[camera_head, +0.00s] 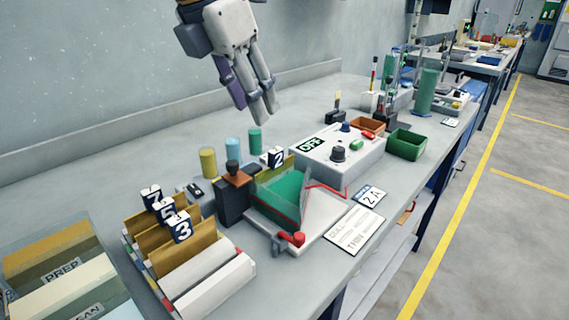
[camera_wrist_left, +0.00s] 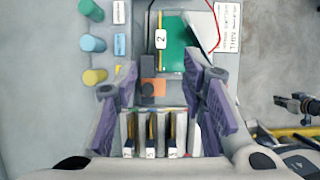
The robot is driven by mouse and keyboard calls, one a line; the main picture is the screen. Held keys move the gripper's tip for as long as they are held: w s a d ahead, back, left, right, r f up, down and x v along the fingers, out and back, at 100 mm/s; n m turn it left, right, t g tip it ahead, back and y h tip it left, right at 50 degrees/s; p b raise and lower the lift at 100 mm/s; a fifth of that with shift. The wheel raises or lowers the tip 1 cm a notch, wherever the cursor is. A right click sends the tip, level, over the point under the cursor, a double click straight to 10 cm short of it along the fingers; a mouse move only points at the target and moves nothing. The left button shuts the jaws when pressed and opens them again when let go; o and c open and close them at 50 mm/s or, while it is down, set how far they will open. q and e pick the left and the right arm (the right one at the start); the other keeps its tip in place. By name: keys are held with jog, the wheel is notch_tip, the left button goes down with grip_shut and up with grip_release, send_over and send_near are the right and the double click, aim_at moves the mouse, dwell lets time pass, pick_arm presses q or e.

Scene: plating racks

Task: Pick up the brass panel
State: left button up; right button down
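Brass-coloured panels (camera_head: 187,251) with tags 7, 5 and 3 stand in a slotted rack (camera_head: 150,285) at the front left of the bench. Their edges also show in the left wrist view (camera_wrist_left: 151,128). Another brass panel (camera_head: 290,164), tagged 2, stands at the green bath (camera_head: 280,200), partly hidden; which panel is meant is not clear. My left gripper (camera_head: 260,108) is above the bench, behind the bath in the head view. In the left wrist view its purple fingers (camera_wrist_left: 160,98) are spread and empty, apart from the panels.
Yellow, blue and green cylinders (camera_head: 232,150) stand behind. A control box reading OFF (camera_head: 340,160) and green bin (camera_head: 406,144) are to the right. PREP tray (camera_head: 60,262) is at left.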

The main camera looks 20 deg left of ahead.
aim_at(275, 149)
pick_arm(q)
jog(key=x, duration=1.2)
jog(key=shift+w+d, duration=0.1)
jog(key=shift+w, duration=0.05)
jog(key=shift+r, duration=0.1)
grip_shut()
